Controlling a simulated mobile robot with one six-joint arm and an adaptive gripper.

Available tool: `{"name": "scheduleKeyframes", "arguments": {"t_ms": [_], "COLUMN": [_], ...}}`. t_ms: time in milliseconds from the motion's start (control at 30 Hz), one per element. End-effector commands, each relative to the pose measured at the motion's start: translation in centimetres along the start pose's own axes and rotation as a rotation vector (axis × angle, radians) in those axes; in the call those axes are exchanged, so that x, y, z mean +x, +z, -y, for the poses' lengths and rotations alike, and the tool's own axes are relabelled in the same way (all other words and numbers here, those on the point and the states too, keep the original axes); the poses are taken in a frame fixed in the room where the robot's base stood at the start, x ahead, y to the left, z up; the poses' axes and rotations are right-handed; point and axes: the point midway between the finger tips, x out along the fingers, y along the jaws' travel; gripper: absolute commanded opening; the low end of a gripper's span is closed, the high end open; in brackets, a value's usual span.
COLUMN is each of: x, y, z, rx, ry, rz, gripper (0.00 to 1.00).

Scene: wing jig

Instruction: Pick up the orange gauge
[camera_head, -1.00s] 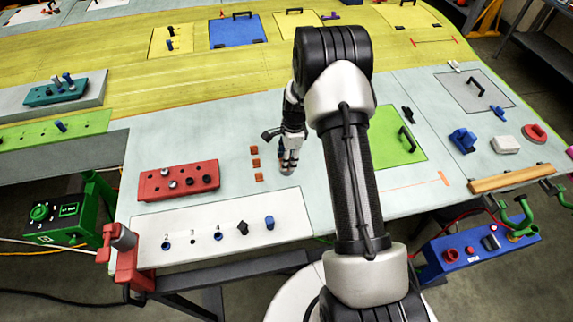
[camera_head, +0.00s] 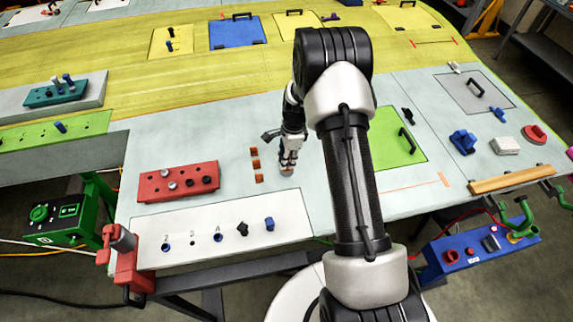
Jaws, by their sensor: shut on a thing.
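My gripper (camera_head: 288,165) points down at the light grey-blue panel, in the middle of the head view and left of my forearm. Its fingers are closed around a small orange-pinkish piece, which I take to be the orange gauge (camera_head: 286,172). The piece is at or just above the panel surface. It is mostly hidden by the fingers, so its shape is unclear.
A red block with holes and pegs (camera_head: 178,182) lies to the left. A white numbered plate (camera_head: 205,232) is in front. A green panel with a handle (camera_head: 397,140) lies right of my arm. A wooden bar (camera_head: 517,179) lies at the right edge.

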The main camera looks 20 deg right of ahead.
Motion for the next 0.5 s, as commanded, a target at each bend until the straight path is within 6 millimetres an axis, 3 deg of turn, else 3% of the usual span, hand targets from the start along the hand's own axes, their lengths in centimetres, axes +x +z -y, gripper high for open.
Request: {"name": "scheduleKeyframes", "arguments": {"t_ms": [267,500], "x": [-0.9,-4.6], "y": [0.1,0.5], "z": [0.2,0.2], "rx": [-0.001,-0.001], "ry": [-0.004,-0.007], "rz": [0.0,-0.001], "gripper": [0.0,0.0]}}
